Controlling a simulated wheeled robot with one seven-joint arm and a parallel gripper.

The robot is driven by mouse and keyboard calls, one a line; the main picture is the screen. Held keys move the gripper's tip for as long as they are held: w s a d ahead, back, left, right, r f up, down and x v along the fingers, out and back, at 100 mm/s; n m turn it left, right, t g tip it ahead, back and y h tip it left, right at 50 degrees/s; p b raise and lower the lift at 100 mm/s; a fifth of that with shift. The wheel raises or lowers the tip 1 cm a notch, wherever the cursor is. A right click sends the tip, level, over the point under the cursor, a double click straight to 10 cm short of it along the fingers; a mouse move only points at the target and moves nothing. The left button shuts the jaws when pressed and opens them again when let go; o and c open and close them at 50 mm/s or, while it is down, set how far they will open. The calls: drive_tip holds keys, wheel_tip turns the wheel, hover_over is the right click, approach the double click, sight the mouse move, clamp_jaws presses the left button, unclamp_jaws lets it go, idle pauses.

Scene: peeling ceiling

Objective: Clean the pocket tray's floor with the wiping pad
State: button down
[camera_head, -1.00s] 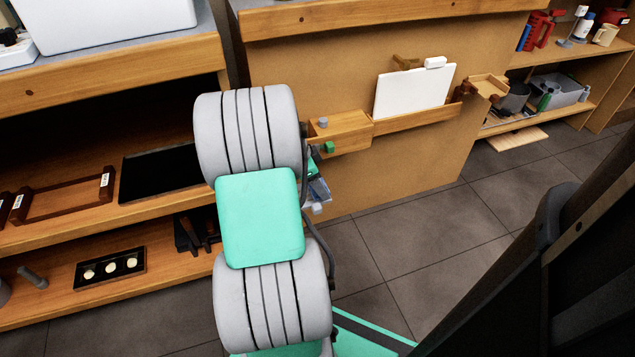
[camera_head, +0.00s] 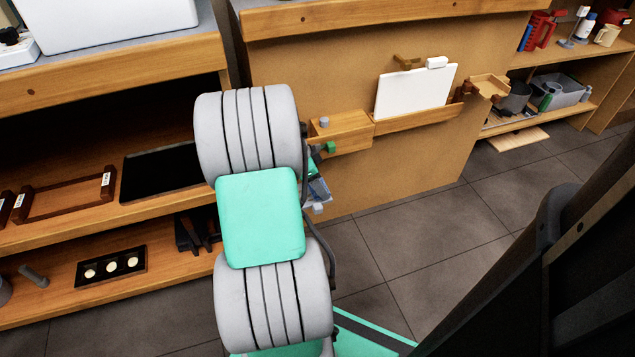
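My arm's thick grey and teal links fill the middle of the view. Part of what seems to be my gripper (camera_head: 317,193) shows just right of them, below a wall-mounted wooden box; its fingers cannot be made out. A small green block (camera_head: 330,147) shows at the box's front face; I cannot tell whether it is attached. The wooden box (camera_head: 345,134) has a small grey knob-like piece (camera_head: 324,122) on it. Another small open wooden tray (camera_head: 488,86) is at the panel's right end. I cannot tell which is the pocket tray. No wiping pad can be identified.
A white board (camera_head: 415,92) stands in a wooden ledge (camera_head: 420,118) on the panel (camera_head: 400,170). Shelves at left hold a black tray (camera_head: 160,172), a wooden frame tray (camera_head: 65,199) and a dark tray with white discs (camera_head: 110,267). The tiled floor (camera_head: 430,270) is clear at right.

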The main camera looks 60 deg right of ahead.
drive_tip(key=shift+f+b, duration=0.4)
drive_tip(key=shift+f, duration=0.25)
idle(0.5)
drive_tip(key=shift+w, duration=0.3)
wheel_tip(320, 180, up, 6)
drive_tip(key=p, duration=0.4)
drive_tip(key=shift+r+p, duration=0.2)
drive_tip(key=shift+p, duration=0.15)
drive_tip(key=shift+f, duration=0.15)
